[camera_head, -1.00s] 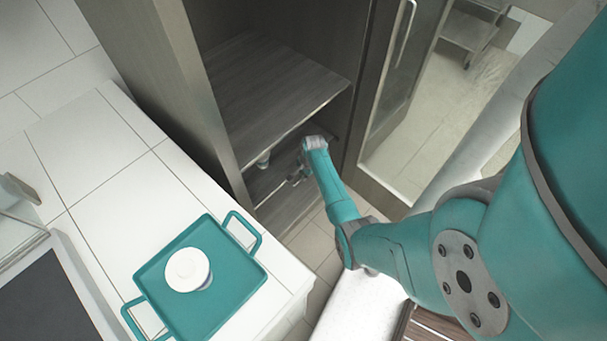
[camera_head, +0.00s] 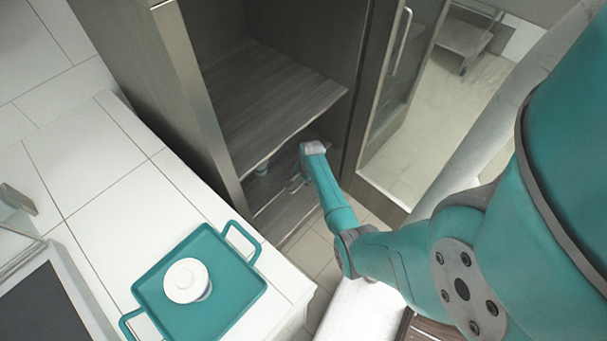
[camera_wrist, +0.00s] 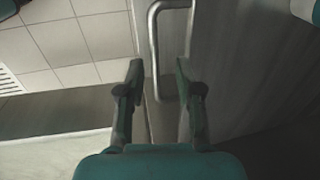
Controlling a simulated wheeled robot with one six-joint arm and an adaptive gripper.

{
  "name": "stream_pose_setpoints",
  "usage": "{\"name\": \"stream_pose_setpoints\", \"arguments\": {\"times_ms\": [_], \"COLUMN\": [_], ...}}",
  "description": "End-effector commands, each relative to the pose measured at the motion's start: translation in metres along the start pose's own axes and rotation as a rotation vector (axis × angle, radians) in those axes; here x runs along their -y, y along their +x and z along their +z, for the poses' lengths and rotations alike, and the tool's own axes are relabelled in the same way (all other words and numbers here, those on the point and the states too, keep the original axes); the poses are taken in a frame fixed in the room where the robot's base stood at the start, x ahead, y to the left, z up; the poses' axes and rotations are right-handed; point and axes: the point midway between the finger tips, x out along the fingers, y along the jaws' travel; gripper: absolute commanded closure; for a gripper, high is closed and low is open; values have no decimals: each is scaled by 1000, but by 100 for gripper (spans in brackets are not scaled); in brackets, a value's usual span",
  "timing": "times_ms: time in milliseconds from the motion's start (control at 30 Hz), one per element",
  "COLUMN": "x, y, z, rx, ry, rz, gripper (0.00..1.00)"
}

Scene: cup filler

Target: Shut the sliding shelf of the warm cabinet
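The tall dark wood warm cabinet (camera_head: 210,130) stands open at the top centre of the head view. It has an upper board (camera_head: 275,90) and a lower shelf (camera_head: 283,213). My gripper (camera_head: 295,183) is down at the lower shelf, partly hidden by my arm. In the wrist view its two fingers (camera_wrist: 157,88) are apart. A grey metal bar handle (camera_wrist: 155,45) lies ahead of and between them, along the edge of a wood-grained panel (camera_wrist: 240,65). I cannot tell whether the fingers touch the handle.
A white counter (camera_head: 110,180) at the left holds a teal tray (camera_head: 235,290) with a white lidded cup (camera_head: 186,281). A small pale object (camera_head: 262,168) stands inside the cabinet. A glass door (camera_head: 400,90) is to the right. Tiled floor (camera_head: 315,250) shows below the cabinet.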

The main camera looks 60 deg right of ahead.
Motion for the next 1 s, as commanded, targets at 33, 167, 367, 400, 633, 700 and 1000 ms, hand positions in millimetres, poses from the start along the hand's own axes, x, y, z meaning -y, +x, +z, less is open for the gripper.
{"name": "stream_pose_setpoints", "arguments": {"times_ms": [33, 167, 367, 400, 633, 700, 1000], "x": [0, 0, 0, 1, 1, 0, 1], "y": [-6, -25, -64, -71, -102, -107, -111], "z": [0, 0, 0, 0, 0, 1, 1], "rx": [-1, -2, -1, -2, 0, 0, 1], "ry": [0, 1, 1, 1, 0, 0, 0], "rz": [-1, -2, -2, -3, -2, -1, -1], "gripper": [65, 65, 65, 65, 65, 65, 65]}}
